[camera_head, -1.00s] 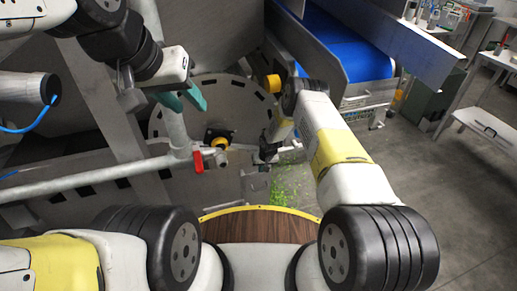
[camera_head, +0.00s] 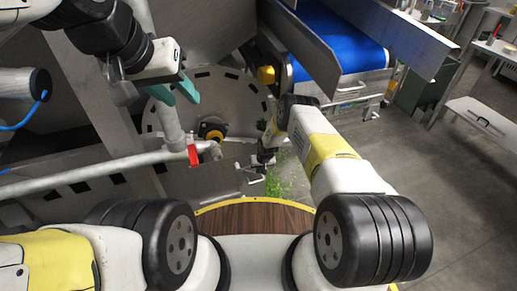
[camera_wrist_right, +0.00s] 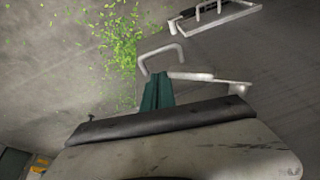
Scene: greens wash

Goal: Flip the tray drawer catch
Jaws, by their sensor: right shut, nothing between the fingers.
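My right gripper (camera_wrist_right: 157,92) is shut and empty; its teal fingers show in the right wrist view. A bent wire loop handle (camera_wrist_right: 163,50) and a pale metal bar (camera_wrist_right: 195,76) lie just past the fingertips, by the edge of a grey metal panel. I cannot tell whether the fingers touch the bar, nor which of these parts is the catch. In the head view the right hand (camera_head: 266,155) is low beside the machine, its fingertips hard to make out. My left gripper (camera_head: 175,93) is raised at the left, its teal fingers apart and empty.
A second framed handle (camera_wrist_right: 215,14) sits on the panel farther away. Green leaf scraps (camera_wrist_right: 122,38) lie on the floor. A red-handled valve (camera_head: 194,155) on a pipe and a yellow knob (camera_head: 266,75) stand near my arms. Open floor is at the right.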

